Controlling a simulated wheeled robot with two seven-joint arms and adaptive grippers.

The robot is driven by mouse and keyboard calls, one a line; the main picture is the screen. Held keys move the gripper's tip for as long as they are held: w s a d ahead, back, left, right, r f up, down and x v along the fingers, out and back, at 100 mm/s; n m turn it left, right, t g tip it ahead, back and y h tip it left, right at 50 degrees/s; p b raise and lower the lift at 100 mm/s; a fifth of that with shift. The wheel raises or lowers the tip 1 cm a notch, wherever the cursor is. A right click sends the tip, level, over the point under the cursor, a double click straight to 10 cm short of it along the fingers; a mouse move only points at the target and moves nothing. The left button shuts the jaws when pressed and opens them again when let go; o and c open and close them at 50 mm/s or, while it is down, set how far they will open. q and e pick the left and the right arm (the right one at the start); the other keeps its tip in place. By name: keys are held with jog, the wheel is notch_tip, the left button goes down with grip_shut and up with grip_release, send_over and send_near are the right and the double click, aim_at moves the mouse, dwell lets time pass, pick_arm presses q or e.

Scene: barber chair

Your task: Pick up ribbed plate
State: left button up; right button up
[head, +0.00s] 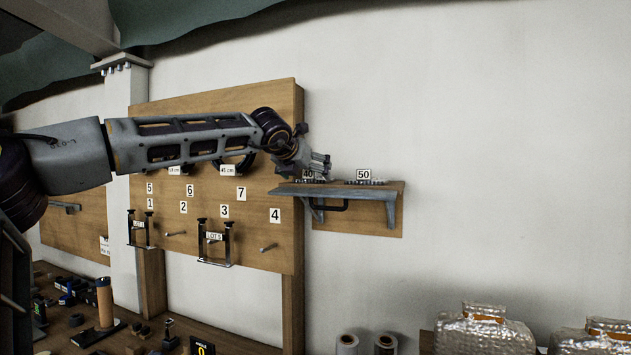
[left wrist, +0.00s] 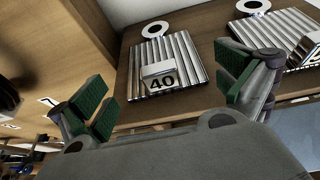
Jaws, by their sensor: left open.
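A silver ribbed plate (left wrist: 181,50) with a "40" tag lies flat on a small wooden wall shelf (head: 390,187). A white ring sits at its far edge in the left wrist view. A second ribbed plate (left wrist: 268,36) lies to its right; in the head view it carries a "50" tag (head: 364,175). My left gripper (head: 318,165) is over the shelf's left end. In the left wrist view its green-padded fingers (left wrist: 168,88) are wide apart, one on each side of the "40" plate, and hold nothing. My right gripper is not in view.
A wooden pegboard (head: 283,130) with numbered tags and hooks stands close left of the shelf. A black handle (head: 330,206) hangs under the shelf. Foil-wrapped bags (head: 485,330) stand lower right. A cluttered bench is lower left. The wall right of the shelf is clear.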

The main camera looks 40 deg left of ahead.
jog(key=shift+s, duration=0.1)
pick_arm(q)
jog(key=c, duration=2.2)
jog(key=shift+r, duration=0.15)
